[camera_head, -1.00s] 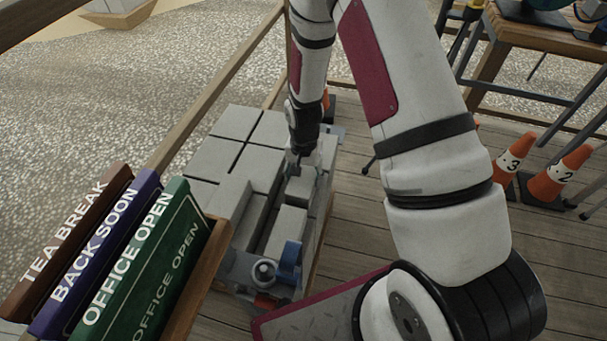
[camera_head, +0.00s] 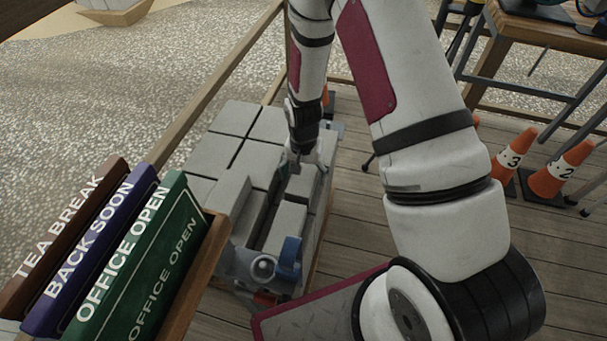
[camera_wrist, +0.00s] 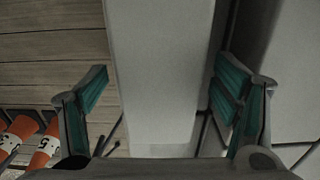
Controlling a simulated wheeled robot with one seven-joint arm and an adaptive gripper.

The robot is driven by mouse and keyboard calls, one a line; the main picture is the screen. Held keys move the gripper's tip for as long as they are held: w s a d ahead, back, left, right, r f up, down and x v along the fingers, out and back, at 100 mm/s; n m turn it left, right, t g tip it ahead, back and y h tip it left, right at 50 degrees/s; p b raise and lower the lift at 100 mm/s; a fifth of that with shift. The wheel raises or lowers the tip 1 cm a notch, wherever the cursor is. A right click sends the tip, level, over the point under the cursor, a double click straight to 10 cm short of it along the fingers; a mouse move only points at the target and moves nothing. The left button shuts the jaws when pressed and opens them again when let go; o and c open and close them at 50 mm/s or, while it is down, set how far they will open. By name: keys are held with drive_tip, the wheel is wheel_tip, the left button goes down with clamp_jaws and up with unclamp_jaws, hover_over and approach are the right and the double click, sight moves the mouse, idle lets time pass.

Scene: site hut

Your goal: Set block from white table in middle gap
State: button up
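My gripper (camera_head: 302,162) is low over the right part of a bed of pale grey blocks (camera_head: 225,152). In the wrist view, its teal-padded fingers (camera_wrist: 163,92) stand apart on either side of a long grey block (camera_wrist: 165,60). Small spaces show between pads and block, so the gripper looks open around it. In the head view this block (camera_head: 302,184) lies behind another grey block (camera_head: 286,224) in the same line. A dark narrow gap (camera_head: 262,222) runs to the left of that line. I cannot make out a white table.
A rack of signs (camera_head: 120,250) stands at the front left. A blue-and-grey clamp-like device (camera_head: 275,265) sits at the near end of the blocks. Orange cones (camera_head: 560,172) stand on the plank floor (camera_head: 370,220) at right. A wooden rail (camera_head: 215,80) runs behind.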

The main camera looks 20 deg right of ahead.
wheel_tip(320, 180, up, 12)
idle(0.6)
idle(0.5)
drive_tip(key=s+r+n, duration=0.2)
drive_tip(key=s+r, duration=0.4)
drive_tip(key=r, duration=0.4)
drive_tip(key=s+r+n, duration=0.1)
drive_tip(key=s+r, duration=0.5)
drive_tip(key=r, duration=0.3)
drive_tip(key=s+r+n, duration=0.2)
drive_tip(key=s+r, duration=0.1)
drive_tip(key=s, duration=0.7)
drive_tip(key=s+r+n, duration=0.2)
drive_tip(key=s+r, duration=0.2)
drive_tip(key=s, duration=0.6)
wheel_tip(320, 180, up, 24)
drive_tip(key=t+p, duration=0.4)
drive_tip(key=p, duration=1.9)
drive_tip(key=shift+d+r, duration=0.25)
